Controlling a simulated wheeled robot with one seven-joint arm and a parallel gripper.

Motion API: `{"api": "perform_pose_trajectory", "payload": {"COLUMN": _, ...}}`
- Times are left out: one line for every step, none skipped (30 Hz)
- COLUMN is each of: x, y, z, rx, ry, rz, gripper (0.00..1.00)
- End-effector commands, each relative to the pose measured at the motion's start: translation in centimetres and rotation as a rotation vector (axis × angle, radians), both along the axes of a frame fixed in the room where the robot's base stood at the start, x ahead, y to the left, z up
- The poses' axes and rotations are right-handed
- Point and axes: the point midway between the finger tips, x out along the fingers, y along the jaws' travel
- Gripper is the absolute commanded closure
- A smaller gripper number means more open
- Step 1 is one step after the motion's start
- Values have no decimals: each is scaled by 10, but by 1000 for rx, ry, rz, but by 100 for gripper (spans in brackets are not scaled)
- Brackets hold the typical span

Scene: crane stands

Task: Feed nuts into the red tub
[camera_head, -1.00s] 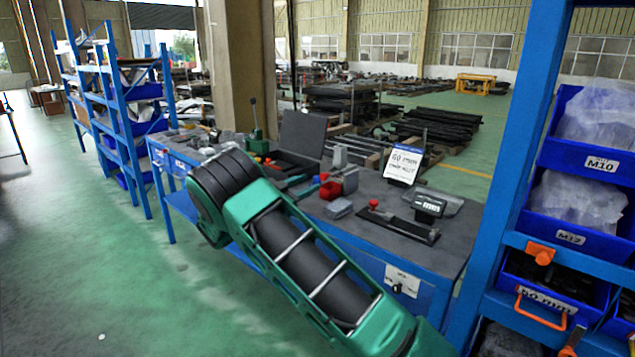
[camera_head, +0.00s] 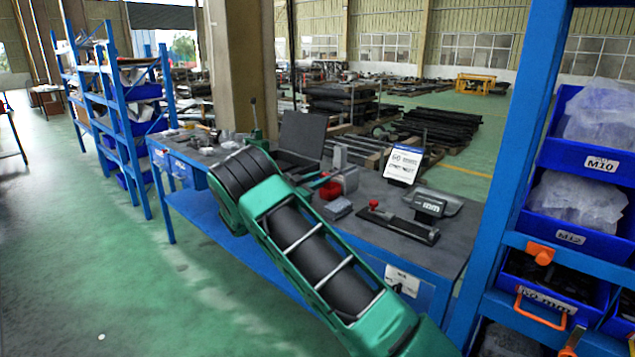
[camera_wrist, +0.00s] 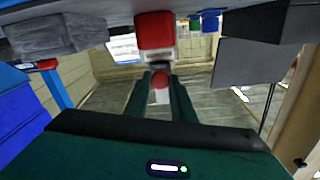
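The red tub (camera_head: 331,190) stands on the bench behind my green arm in the camera_head view. In the wrist view, where the scene appears upside down, the red tub (camera_wrist: 155,30) is at the top centre, just beyond my fingertips. My gripper (camera_wrist: 161,76) shows there as two dark green fingers with a narrow gap. A small round red thing with a pale part (camera_wrist: 160,80) appears in that gap; I cannot tell whether it is gripped. In the camera_head view my forearm largely hides the gripper. I cannot make out any nuts.
The dark bench top (camera_head: 455,240) carries a white sign (camera_head: 403,163), a measuring tool with a red knob (camera_head: 398,222) and an open dark case (camera_head: 300,140). A blue rack with labelled bins (camera_head: 585,155) stands at right. Green floor at left is clear.

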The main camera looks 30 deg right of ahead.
Motion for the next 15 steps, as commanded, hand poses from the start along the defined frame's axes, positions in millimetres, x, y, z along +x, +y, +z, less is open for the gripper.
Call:
{"api": "perform_pose_trajectory", "payload": {"x": 1, "y": 1, "z": 0, "rx": 0, "ry": -1, "rz": 2, "gripper": 100}}
{"api": "perform_pose_trajectory", "payload": {"x": 1, "y": 1, "z": 0, "rx": 0, "ry": -1, "rz": 2, "gripper": 100}}
{"api": "perform_pose_trajectory", "payload": {"x": 1, "y": 0, "z": 0, "rx": 0, "ry": -1, "rz": 2, "gripper": 100}}
{"api": "perform_pose_trajectory", "payload": {"x": 1, "y": 0, "z": 0, "rx": 0, "ry": -1, "rz": 2, "gripper": 100}}
{"api": "perform_pose_trajectory", "payload": {"x": 2, "y": -2, "z": 0, "rx": 0, "ry": -1, "rz": 2, "gripper": 100}}
{"api": "perform_pose_trajectory", "payload": {"x": 3, "y": -6, "z": 0, "rx": 0, "ry": -1, "rz": 1, "gripper": 100}}
{"api": "perform_pose_trajectory", "payload": {"x": 4, "y": -9, "z": 0, "rx": 0, "ry": -2, "rz": 1, "gripper": 100}}
{"api": "perform_pose_trajectory", "payload": {"x": 6, "y": -13, "z": 0, "rx": 1, "ry": -2, "rz": 1, "gripper": 100}}
{"api": "perform_pose_trajectory", "payload": {"x": 8, "y": -19, "z": 0, "rx": 0, "ry": -2, "rz": 1, "gripper": 100}}
{"api": "perform_pose_trajectory", "payload": {"x": 10, "y": -25, "z": 0, "rx": 0, "ry": -2, "rz": 0, "gripper": 100}}
{"api": "perform_pose_trajectory", "payload": {"x": 12, "y": -30, "z": 0, "rx": 0, "ry": -2, "rz": 1, "gripper": 100}}
{"api": "perform_pose_trajectory", "payload": {"x": 14, "y": -35, "z": 0, "rx": 0, "ry": -1, "rz": 3, "gripper": 100}}
{"api": "perform_pose_trajectory", "payload": {"x": 16, "y": -39, "z": 0, "rx": 0, "ry": -1, "rz": 3, "gripper": 100}}
{"api": "perform_pose_trajectory", "payload": {"x": 16, "y": -41, "z": 0, "rx": 0, "ry": -1, "rz": 3, "gripper": 100}}
{"api": "perform_pose_trajectory", "payload": {"x": 17, "y": -43, "z": 0, "rx": -1, "ry": -1, "rz": 4, "gripper": 100}}
